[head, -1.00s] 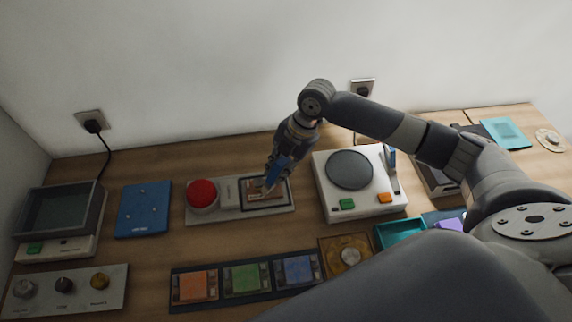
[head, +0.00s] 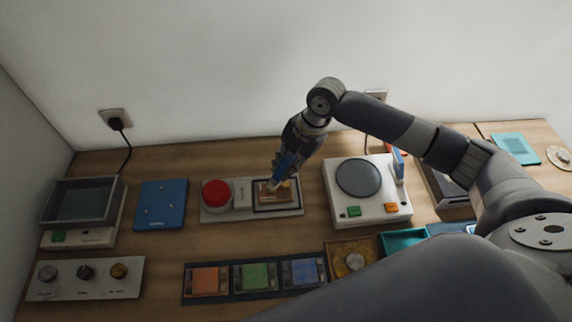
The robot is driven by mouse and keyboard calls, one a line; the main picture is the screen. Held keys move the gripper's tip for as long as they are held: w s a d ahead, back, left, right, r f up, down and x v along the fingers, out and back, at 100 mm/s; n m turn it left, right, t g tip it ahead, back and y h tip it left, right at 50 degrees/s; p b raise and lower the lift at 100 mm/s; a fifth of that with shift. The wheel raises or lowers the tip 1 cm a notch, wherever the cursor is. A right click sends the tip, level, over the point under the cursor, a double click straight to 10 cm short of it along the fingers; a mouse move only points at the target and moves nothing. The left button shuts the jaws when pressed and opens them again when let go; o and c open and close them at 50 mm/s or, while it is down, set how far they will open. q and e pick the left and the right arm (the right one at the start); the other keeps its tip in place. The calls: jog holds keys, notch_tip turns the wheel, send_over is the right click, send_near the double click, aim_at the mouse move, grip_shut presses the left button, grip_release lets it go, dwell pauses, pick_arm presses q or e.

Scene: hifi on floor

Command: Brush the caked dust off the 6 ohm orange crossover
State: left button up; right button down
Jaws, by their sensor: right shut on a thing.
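A brownish-orange board (head: 270,196) lies in a dark square frame on a grey panel (head: 227,215) with a red dome button (head: 216,194). Its lettering is too small to read. My right gripper (head: 285,168) is over the board, pointing down, shut on a blue-handled brush (head: 280,176). The brush's pale tip is at the board's upper part; I cannot tell whether it touches. The gripper and brush hide some of the board. Another orange board (head: 208,281) lies in the dark strip at the front. My left gripper is not in view.
Green (head: 255,277) and blue (head: 303,272) boards share the front strip. A white device with a round grey plate (head: 358,178) stands right of the panel. A blue mat (head: 161,205) and a grey bin (head: 82,201) are at left. Bare wood lies between panel and strip.

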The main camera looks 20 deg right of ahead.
jog(key=shift+r+p, duration=0.5)
jog(key=shift+r, duration=0.45)
jog(key=shift+f, duration=0.1)
jog(key=shift+r, duration=1.55)
